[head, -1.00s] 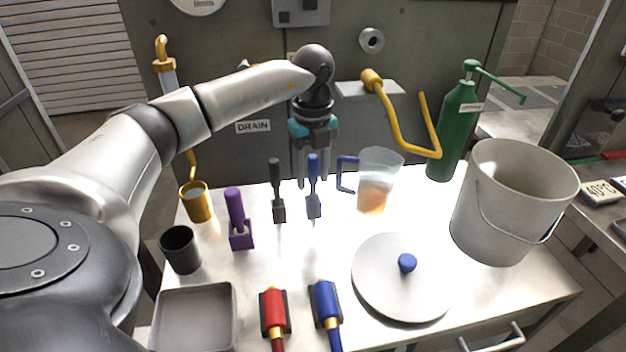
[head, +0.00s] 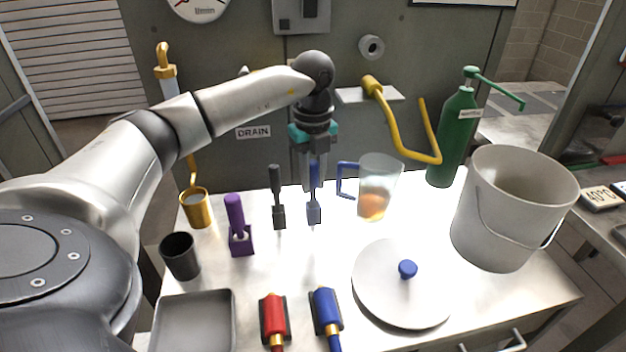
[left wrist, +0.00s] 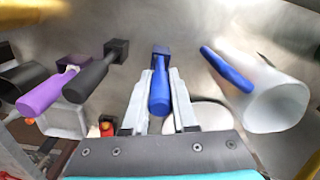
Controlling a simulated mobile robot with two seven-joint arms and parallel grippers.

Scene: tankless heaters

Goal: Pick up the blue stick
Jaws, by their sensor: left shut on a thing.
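The blue stick (head: 315,175) stands upright in a small grey-blue holder (head: 314,213) near the back of the white table. My left gripper (head: 315,182) points down over it, with its fingers around the upper part of the stick. In the left wrist view the blue stick (left wrist: 160,95) lies between the two fingers, and my left gripper (left wrist: 160,100) is shut on it. The stick's lower end is still in its holder. My right gripper is not in view.
A black stick (head: 275,185) and a purple stick (head: 234,210) stand to the left in holders. A clear pitcher (head: 380,172) with a blue handle (head: 346,180) is close on the right. A grey bucket (head: 512,205) and round lid (head: 385,300) lie farther right.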

